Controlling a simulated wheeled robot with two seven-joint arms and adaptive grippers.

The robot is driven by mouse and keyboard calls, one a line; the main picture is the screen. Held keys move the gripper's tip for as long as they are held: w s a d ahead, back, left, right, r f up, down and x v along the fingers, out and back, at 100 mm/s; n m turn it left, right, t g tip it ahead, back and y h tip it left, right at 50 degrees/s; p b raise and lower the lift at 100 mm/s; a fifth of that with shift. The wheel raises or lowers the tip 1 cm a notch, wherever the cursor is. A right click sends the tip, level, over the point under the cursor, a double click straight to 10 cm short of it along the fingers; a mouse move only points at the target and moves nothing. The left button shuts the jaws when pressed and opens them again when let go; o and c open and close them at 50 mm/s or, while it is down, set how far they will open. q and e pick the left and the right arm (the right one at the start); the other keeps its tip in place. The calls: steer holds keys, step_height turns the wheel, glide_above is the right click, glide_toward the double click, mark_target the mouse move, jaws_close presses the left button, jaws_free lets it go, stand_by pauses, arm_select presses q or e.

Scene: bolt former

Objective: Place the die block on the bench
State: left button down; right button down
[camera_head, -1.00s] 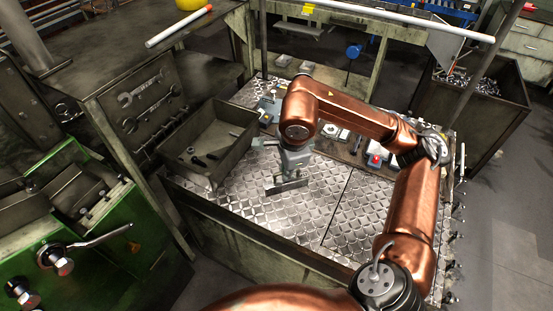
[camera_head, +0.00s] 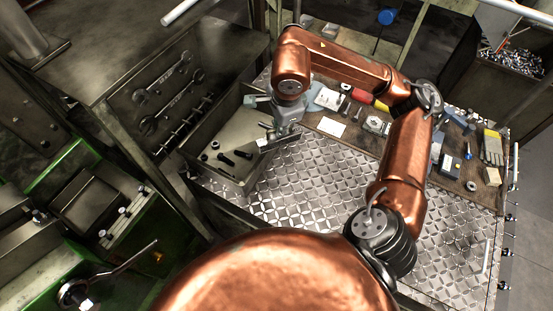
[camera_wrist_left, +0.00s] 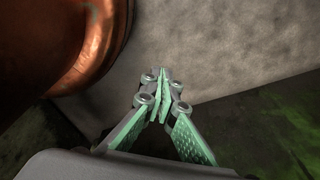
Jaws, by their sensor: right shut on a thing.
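My right gripper (camera_head: 268,138) is shut on a small grey metal block, the die block (camera_head: 279,143). The fingers hide part of the block. It is held near the right rim of the dark metal bin, at the left end of the bench (camera_head: 310,185), which has a bright diamond-plate top. I cannot tell whether the block touches the bench. My left gripper (camera_wrist_left: 160,98) shows only in the left wrist view. Its green-padded fingers meet at the tips with nothing between them.
The open bin (camera_head: 208,170) holds several dark bolts. A tool board (camera_head: 345,133) with small tools and boxes lines the bench's back. A green machine (camera_head: 95,215) stands at left. The middle of the bench top is clear, partly hidden by my right arm.

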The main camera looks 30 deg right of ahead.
steer(key=s+a+f+n+y+p, duration=0.2)
steer(key=s+a+f+n+p, duration=0.1)
steer(key=s+a+n, duration=0.55)
steer(key=shift+m, duration=0.55)
steer(key=w+d+f+p, duration=0.1)
steer(key=w+d+f, duration=0.1)
steer(key=f, duration=0.2)
steer(key=w+d+f+p, duration=0.1)
steer(key=w+d+f, duration=0.2)
steer(key=f, duration=0.1)
steer(key=w+d+f+p, duration=0.2)
steer(key=w+f, duration=0.1)
steer(key=f, duration=0.2)
steer(key=shift+w+d+f, duration=0.1)
steer(key=shift+w+d, duration=0.15)
steer(key=shift+d, duration=0.15)
steer(key=shift+f, duration=0.15)
steer(key=shift+f, duration=0.15)
steer(key=c, duration=2.4)
jaws_free()
steer(key=shift+s, duration=0.1)
steer(key=o, duration=0.3)
